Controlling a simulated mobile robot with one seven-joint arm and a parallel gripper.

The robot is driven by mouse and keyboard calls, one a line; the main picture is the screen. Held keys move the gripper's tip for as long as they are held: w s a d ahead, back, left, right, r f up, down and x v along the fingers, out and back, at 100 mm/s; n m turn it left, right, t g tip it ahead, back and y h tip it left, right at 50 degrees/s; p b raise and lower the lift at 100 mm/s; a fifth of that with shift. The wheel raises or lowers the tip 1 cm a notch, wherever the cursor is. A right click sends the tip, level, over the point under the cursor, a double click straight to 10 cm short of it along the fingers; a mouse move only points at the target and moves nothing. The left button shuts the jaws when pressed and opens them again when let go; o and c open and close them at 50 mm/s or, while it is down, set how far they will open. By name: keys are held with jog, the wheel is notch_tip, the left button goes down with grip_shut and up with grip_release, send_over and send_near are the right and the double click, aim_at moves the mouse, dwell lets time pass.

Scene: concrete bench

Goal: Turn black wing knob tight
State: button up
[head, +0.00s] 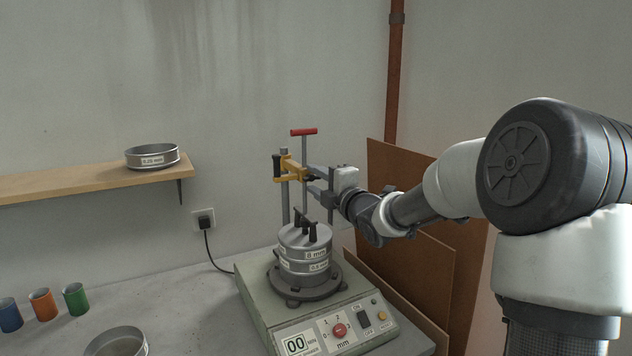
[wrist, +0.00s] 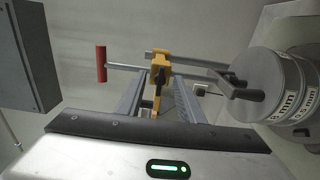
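A yellow clamp (head: 293,168) sits on the upright rod beside the sieve stack; it also shows in the wrist view (wrist: 160,56). A small dark piece that looks like the black wing knob (head: 312,178) sticks out from the clamp toward my gripper. In the wrist view the knob (wrist: 161,76) shows dark against the yellow, partly hard to make out. My gripper (head: 314,180) points left at the clamp, with fingers spread apart on either side of the knob. In the wrist view a gap shows between the fingers (wrist: 164,82); I cannot tell whether either touches the knob.
A red T-handle (head: 303,132) tops a rod above the clamp. The sieve stack (head: 304,252) with a black-handled lid (head: 312,228) stands on the shaker (head: 330,325) just below my gripper. Brown boards (head: 420,270) lean behind. A shelf (head: 80,182) and coloured cups (head: 42,304) are left.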

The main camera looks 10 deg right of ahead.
grip_shut()
jog(key=shift+m, duration=0.4)
jog(key=m, duration=0.4)
jog(key=m+p, duration=0.1)
jog(key=m, duration=0.3)
jog(key=m+p, duration=0.1)
jog(key=m, duration=0.4)
jog(key=shift+r+p, duration=0.1)
jog(key=shift+p, duration=0.3)
jog(key=shift+m+p, duration=0.8)
jog(key=shift+m, duration=1.2)
